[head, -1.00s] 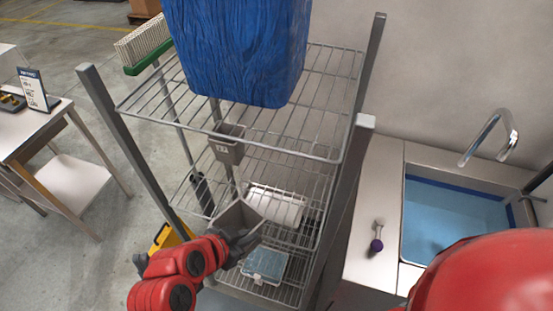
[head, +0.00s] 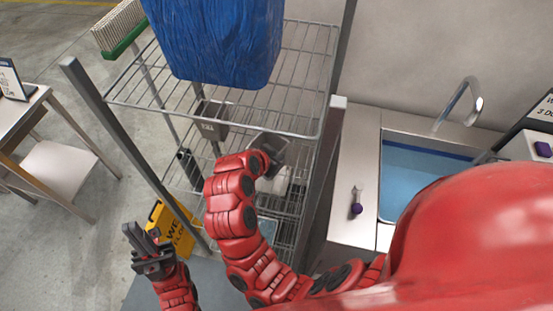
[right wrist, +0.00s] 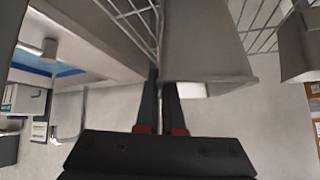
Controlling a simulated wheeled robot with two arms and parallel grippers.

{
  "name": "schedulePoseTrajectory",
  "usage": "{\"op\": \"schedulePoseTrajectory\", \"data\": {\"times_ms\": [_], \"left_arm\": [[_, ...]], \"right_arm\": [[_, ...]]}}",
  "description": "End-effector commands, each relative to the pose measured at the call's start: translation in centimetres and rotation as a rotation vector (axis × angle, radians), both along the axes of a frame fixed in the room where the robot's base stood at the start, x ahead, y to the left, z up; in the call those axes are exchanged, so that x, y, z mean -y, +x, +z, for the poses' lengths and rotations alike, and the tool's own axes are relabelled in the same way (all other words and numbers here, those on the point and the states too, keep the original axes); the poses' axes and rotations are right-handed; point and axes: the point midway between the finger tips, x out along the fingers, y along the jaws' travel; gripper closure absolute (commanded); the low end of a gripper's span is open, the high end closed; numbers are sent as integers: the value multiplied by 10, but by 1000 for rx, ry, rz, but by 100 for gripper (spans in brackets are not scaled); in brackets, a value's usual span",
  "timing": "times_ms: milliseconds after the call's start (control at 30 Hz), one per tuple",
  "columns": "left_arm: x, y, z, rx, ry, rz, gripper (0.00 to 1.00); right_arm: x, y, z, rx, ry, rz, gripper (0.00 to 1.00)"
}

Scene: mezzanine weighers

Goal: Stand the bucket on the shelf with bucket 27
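A small grey bucket with a white label (head: 211,121) stands on the wire shelf below the top one; I take it for bucket 27, though the number is too small to read surely. My right gripper (right wrist: 160,85) is shut on the wall of another grey bucket (right wrist: 205,40) at its rim. In the head view this held bucket (head: 275,146) is mostly hidden by my right arm, at the rack's right part, right of the labelled bucket. The other bucket also shows at the right edge of the right wrist view (right wrist: 300,48). My left gripper (head: 142,232) is open and empty, low left of the rack.
A large blue bin (head: 215,45) fills much of the rack's top shelf (head: 300,70). White and pale blue items lie lower down. A yellow floor sign (head: 178,228) and a broom (head: 118,28) stand at left. A sink (head: 400,175) is at right.

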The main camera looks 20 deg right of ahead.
Motion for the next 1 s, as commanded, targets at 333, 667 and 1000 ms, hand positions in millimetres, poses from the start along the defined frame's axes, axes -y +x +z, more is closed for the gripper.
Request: {"op": "schedulePoseTrajectory", "data": {"times_ms": [333,667,1000], "left_arm": [[0,0,18,0,0,0,100],[0,0,16,0,0,0,100],[0,0,16,0,0,0,100]], "right_arm": [[-1,0,-30,1,2,0,100],[-1,-1,-32,-1,2,0,79],[-1,-1,-32,-3,2,0,65]]}}
